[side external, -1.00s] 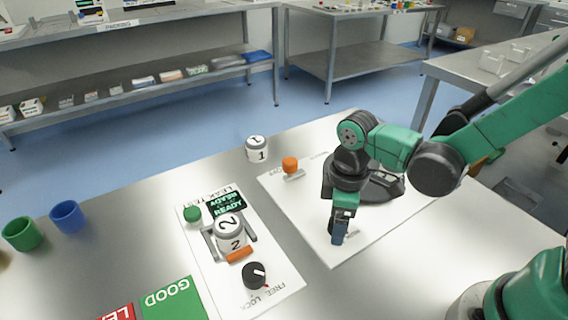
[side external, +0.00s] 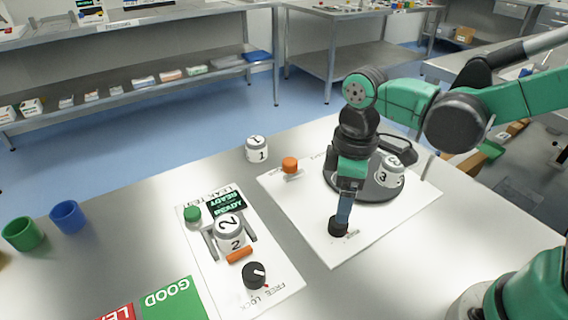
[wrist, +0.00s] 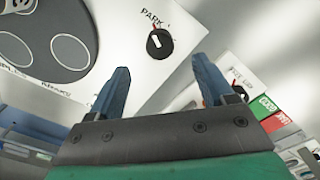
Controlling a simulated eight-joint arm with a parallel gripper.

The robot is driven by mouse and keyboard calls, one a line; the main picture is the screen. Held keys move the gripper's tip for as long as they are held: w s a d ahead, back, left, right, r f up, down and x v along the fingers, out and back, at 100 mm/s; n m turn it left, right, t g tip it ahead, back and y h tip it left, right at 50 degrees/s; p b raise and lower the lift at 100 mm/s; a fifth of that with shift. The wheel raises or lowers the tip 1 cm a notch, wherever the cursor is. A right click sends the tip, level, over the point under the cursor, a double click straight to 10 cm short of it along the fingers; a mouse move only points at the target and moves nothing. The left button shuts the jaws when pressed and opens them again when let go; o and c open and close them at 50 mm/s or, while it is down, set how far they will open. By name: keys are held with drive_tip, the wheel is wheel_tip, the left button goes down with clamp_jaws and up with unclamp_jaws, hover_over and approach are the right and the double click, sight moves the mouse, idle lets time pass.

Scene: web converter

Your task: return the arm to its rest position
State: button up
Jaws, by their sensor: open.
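My gripper (side external: 343,216) hangs fingers-down over the front part of the white turntable panel (side external: 290,222). In the side view its tips are just above a black knob (side external: 338,228). In the wrist view my gripper (wrist: 160,72) is open, with its two blue fingers wide apart and nothing between them. The black knob (wrist: 160,43) shows beyond the fingertips, near the word PARK, with a white pointer line. The fingers look clear of it.
A dark turntable (side external: 372,190) carries can 3 (side external: 390,172) close behind my gripper. Can 2 (side external: 231,232) sits in the leak test fixture; can 1 (side external: 257,149) stands behind. An orange button (side external: 290,165) is on the panel. Green (side external: 22,234) and blue (side external: 68,217) cups stand left.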

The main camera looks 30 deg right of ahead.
drive_tip(key=d+r+m+t, duration=0.5)
drive_tip(key=d+m+t, duration=0.2)
drive_tip(key=m, duration=0.2)
drive_tip(key=shift+s+r, duration=0.25)
